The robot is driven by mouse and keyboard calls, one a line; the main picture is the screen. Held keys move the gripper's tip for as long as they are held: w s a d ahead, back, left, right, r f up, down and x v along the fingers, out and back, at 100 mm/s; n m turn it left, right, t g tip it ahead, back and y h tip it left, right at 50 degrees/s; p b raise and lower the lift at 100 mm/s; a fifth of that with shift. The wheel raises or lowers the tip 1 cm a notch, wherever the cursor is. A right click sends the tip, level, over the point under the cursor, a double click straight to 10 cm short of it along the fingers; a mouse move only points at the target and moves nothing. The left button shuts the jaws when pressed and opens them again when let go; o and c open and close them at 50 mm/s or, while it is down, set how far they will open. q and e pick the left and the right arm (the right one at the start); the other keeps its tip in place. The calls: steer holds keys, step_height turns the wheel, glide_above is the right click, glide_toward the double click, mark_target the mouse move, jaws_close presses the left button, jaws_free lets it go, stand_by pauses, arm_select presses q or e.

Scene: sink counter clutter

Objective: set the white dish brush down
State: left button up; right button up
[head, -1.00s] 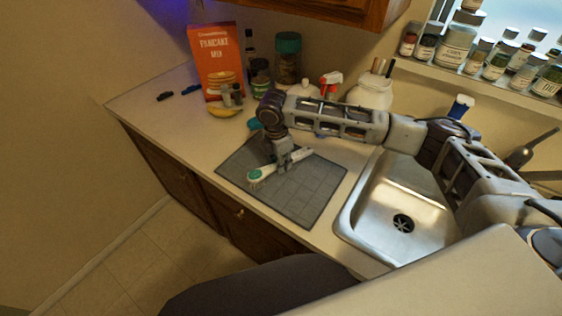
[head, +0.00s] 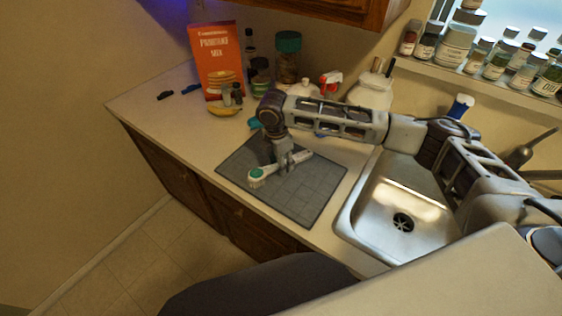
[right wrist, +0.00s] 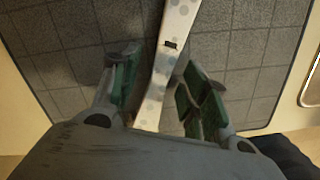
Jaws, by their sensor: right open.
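The white dish brush (head: 257,178) has a green-topped head and lies on the dark grey tiled mat (head: 308,196) beside the sink. Its handle (right wrist: 168,70) runs up between the fingers in the right wrist view. My right gripper (head: 286,165) is low over the mat at the handle. Its green-padded fingers (right wrist: 152,95) are open, with a gap on each side of the handle. Part of the handle is hidden under the gripper. My left gripper is not in view.
The steel sink (head: 377,222) is to the right of the mat. A pancake mix box (head: 214,62), a banana (head: 224,111), jars and a red-topped spray bottle (head: 330,83) stand behind. The counter left of the mat is mostly clear.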

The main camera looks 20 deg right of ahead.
steer(key=shift+r, duration=0.1)
step_height(320, 180, up, 12)
steer(key=a, duration=0.1)
steer(key=shift+s+b, duration=0.15)
steer(key=shift+b, duration=0.2)
steer(key=shift+a, duration=0.1)
stand_by(0.6)
